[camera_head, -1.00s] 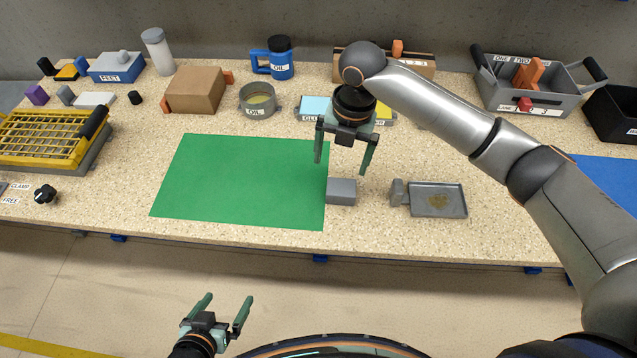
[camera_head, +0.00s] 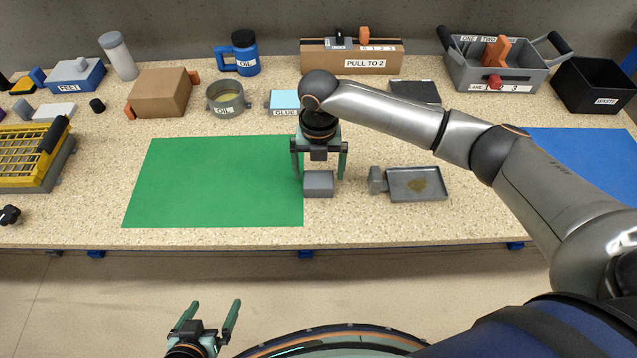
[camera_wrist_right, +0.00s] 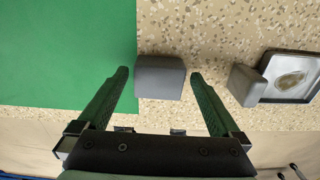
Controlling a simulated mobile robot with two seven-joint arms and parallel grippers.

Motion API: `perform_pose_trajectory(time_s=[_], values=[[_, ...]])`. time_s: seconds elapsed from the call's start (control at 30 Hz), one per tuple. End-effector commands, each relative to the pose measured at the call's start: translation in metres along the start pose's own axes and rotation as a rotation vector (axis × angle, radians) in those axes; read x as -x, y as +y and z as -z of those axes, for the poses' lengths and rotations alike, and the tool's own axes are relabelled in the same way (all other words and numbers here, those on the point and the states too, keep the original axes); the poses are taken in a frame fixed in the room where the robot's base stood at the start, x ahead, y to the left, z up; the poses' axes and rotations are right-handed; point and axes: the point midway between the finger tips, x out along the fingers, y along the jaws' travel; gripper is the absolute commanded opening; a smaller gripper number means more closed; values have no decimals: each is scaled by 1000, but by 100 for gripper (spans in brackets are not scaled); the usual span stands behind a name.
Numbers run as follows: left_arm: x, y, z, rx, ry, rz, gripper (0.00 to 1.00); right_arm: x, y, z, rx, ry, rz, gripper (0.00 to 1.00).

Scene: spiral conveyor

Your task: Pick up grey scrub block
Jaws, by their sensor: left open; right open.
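The grey scrub block (camera_head: 318,184) lies on the speckled bench at the right edge of the green mat (camera_head: 215,182). My right gripper (camera_head: 319,176) is open just above and behind the block in the head view. In the right wrist view the block (camera_wrist_right: 160,77) sits centred between the fingertips of the open right gripper (camera_wrist_right: 159,74), with a gap on each side; contact is not visible. My left gripper (camera_head: 209,304) is open and empty, low in front of the bench.
An oil pot (camera_head: 226,99), a brown box (camera_head: 160,92) and a black waste bin (camera_head: 593,86) stand farther back.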

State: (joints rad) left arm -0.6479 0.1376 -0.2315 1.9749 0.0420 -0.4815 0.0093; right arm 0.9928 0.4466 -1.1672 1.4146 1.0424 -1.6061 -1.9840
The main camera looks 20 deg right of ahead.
Motion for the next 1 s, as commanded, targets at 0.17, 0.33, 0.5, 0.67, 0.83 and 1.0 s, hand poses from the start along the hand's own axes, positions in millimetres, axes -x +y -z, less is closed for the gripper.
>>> perform_pose_trajectory(time_s=[0.17,0.33,0.5,0.67,0.83,1.0], values=[[-2,2,-2,-1,-3,-5,100,-19,0,0,0,-1,1,100],[-2,2,-1,-2,-2,-6,100,-20,0,0,1,-2,-1,100],[-2,2,0,-2,0,-5,100,-20,0,0,1,-2,-1,89],[-2,1,0,-2,0,-4,100,-20,0,0,1,-2,-1,71],[-2,1,0,-3,1,-3,100,-19,0,0,0,-2,-1,52],[-2,0,1,-3,1,-1,100,-19,0,0,0,-2,-1,32]])
